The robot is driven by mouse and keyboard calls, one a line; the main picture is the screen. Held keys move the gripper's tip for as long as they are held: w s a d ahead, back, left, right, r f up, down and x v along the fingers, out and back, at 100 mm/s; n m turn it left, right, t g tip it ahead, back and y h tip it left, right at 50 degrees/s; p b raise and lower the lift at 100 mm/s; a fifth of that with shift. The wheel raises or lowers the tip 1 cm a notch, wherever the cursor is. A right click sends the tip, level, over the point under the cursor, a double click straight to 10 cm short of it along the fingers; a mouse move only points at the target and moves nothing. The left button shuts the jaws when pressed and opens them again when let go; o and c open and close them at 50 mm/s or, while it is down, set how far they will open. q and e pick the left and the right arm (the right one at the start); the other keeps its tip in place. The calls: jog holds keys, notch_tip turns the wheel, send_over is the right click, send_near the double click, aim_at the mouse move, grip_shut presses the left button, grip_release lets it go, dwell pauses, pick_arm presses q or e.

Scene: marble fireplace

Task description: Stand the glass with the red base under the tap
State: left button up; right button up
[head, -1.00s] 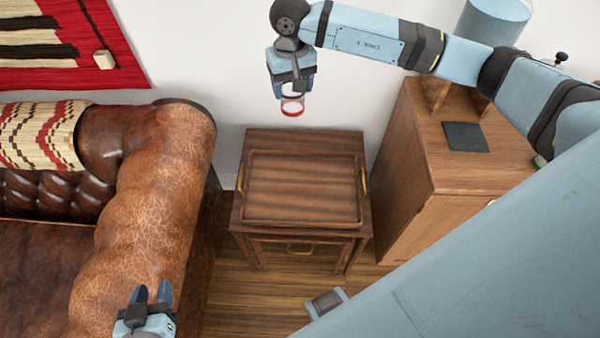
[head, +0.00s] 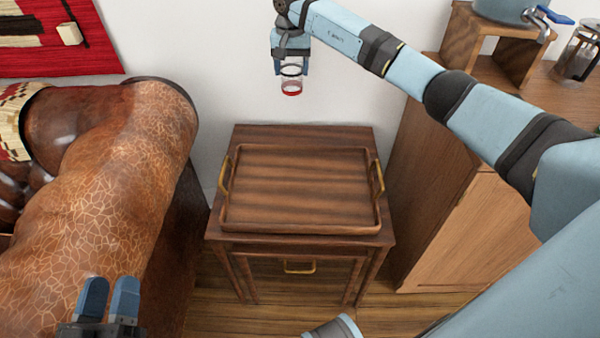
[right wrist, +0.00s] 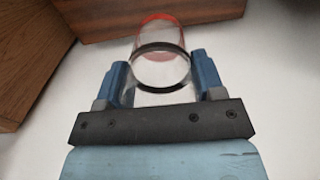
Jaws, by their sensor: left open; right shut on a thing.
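The glass with the red base (head: 292,86) is held upright in my right gripper (head: 291,70), in the air beyond and above the small table. In the right wrist view the clear glass (right wrist: 160,65) sits between the two blue fingers of my right gripper (right wrist: 163,80), its red base away from the palm. The tap (head: 541,22) with a blue lever is on a blue-grey container (head: 508,8) at the top right, cut by the frame edge. The container stands on a wooden stand (head: 489,45). My left gripper (head: 108,300) is open and empty at the lower left.
A wooden tray with brass handles (head: 300,228) lies on the small table (head: 382,240). A wooden cabinet (head: 480,225) stands right, with a glass press (head: 578,58) on top. A brown leather sofa (head: 110,190) fills the left. A pale wall rises behind the table.

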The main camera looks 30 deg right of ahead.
jog(key=shift+f+b, duration=2.95)
jog(key=shift+f, duration=7)
pick_arm(q)
notch_tip(320, 180, down, 9)
jog(key=m+g, duration=0.1)
jog(key=g, duration=0.2)
jog(key=shift+d+g, duration=0.3)
jog(key=shift+d, duration=0.05)
pick_arm(e)
jog(key=shift+r, duration=0.1)
pick_arm(q)
jog(key=shift+w, duration=0.1)
pick_arm(e)
jog(key=o, duration=0.6)
jog(key=shift+f, duration=0.2)
jog(key=o, duration=0.4)
jog(key=shift+o, duration=0.2)
